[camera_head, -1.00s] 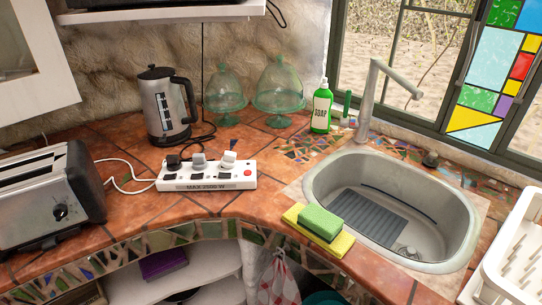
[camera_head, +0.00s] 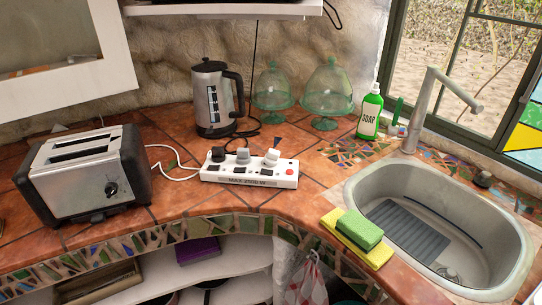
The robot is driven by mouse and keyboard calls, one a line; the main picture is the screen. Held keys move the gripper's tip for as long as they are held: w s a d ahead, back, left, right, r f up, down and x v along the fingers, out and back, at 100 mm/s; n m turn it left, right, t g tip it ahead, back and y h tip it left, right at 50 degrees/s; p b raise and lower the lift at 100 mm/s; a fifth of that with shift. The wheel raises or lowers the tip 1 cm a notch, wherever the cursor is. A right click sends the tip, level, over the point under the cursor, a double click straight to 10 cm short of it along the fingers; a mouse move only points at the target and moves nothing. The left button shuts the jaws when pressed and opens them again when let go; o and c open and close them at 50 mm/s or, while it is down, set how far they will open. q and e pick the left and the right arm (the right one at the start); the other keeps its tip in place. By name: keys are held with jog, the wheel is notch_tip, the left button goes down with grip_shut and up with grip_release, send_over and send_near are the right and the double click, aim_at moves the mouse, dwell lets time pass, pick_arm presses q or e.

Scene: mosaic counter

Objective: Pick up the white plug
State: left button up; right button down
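A white power strip (camera_head: 250,174) lies on the tiled counter between the toaster and the sink. Three plugs sit in a row along its top: a black plug (camera_head: 218,154) at the left, a grey plug (camera_head: 243,156) in the middle and a white plug (camera_head: 272,157) at the right. The white plug is beside the strip's red button (camera_head: 290,171). Neither of my grippers shows in the head view.
A toaster (camera_head: 84,180) stands left of the strip, and a kettle (camera_head: 213,100) stands behind it. Glass domes (camera_head: 327,92) and a green soap bottle (camera_head: 370,113) are behind to the right. A sponge (camera_head: 360,229) lies by the sink (camera_head: 405,175). The counter's front edge curves close before the strip.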

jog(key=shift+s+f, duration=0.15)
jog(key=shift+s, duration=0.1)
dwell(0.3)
